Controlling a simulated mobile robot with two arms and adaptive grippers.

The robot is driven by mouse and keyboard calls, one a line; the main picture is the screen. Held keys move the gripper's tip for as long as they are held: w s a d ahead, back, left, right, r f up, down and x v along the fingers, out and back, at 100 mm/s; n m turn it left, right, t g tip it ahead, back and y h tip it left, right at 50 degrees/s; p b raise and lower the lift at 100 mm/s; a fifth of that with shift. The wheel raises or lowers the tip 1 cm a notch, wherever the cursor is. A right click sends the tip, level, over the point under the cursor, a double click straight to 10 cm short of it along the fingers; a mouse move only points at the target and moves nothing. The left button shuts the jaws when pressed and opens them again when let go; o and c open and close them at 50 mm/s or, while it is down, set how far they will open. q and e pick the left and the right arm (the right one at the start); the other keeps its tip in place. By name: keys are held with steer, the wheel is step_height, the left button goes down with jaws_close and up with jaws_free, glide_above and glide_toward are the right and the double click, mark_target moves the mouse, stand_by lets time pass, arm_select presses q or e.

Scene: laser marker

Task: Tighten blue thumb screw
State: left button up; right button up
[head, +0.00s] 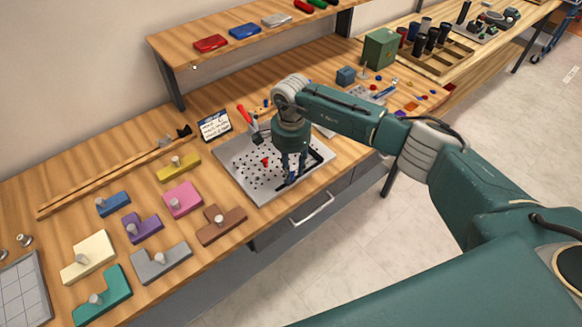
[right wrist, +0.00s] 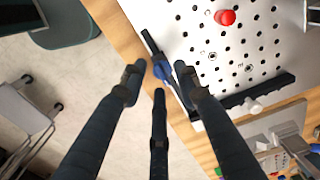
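The blue thumb screw (right wrist: 163,71) shows in the right wrist view, on a black bar (right wrist: 153,45) at the edge of the perforated metal plate (right wrist: 205,40). My right gripper (right wrist: 160,78) has its three dark fingers spread around the blue screw, with gaps between fingertips and screw. In the head view my right gripper (head: 291,182) points down over the front right part of the plate (head: 233,160) and largely hides the screw. A red screw (right wrist: 225,17) stands on the plate, apart from the gripper. My left gripper is out of view.
A second black bar (right wrist: 257,90) with a white knob borders the plate. Knobbed blocks, such as a brown one (head: 221,225) and a pink one (head: 183,199), lie left of the plate. A small sign (head: 214,125) stands behind it, and a shelf (head: 240,48) overhangs the back.

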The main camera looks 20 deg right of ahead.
jaws_close()
